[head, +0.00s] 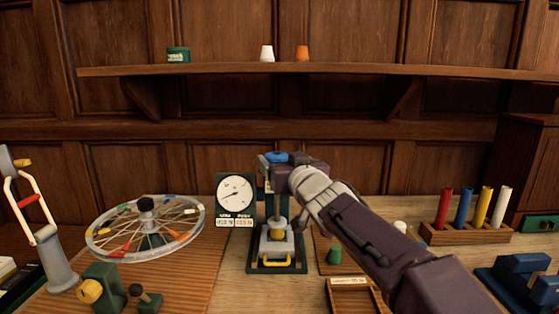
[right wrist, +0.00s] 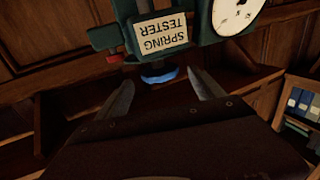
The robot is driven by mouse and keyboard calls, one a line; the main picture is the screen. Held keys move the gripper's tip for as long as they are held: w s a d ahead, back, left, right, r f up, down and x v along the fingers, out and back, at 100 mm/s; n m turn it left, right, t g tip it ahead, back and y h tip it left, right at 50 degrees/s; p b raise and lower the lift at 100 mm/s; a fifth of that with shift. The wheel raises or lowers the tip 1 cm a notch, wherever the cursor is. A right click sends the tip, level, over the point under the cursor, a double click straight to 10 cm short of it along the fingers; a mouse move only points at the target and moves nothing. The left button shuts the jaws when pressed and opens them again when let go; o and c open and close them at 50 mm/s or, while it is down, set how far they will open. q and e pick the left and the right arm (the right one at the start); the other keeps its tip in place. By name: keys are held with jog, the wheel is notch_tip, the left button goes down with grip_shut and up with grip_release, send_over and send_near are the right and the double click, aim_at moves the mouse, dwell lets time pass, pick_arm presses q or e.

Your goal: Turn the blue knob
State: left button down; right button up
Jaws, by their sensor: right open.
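The blue knob (head: 275,157) sits on top of the dark green spring tester (head: 264,266), which has a round white dial (head: 235,191) at its left. My right gripper (head: 284,172) is at the top of the tester, close to the knob, and hides part of the tester's column. In the right wrist view, the picture is upside down. There the blue knob (right wrist: 160,76) shows between the two open fingers of my right gripper (right wrist: 160,80), below the "SPRING TESTER" label (right wrist: 160,30). I cannot tell whether the fingers touch it. My left gripper is not in view.
A spoked wheel (head: 146,228) stands left of the tester, with a green block with a yellow knob (head: 90,291) in front. A rack (head: 466,233) of coloured cylinders is at the right. A shelf (head: 330,71) with small pots runs along the wall above.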

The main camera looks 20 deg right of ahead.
aim_at(281, 159)
jog(key=shift+w+a, duration=0.1)
jog(key=shift+w, duration=1.8)
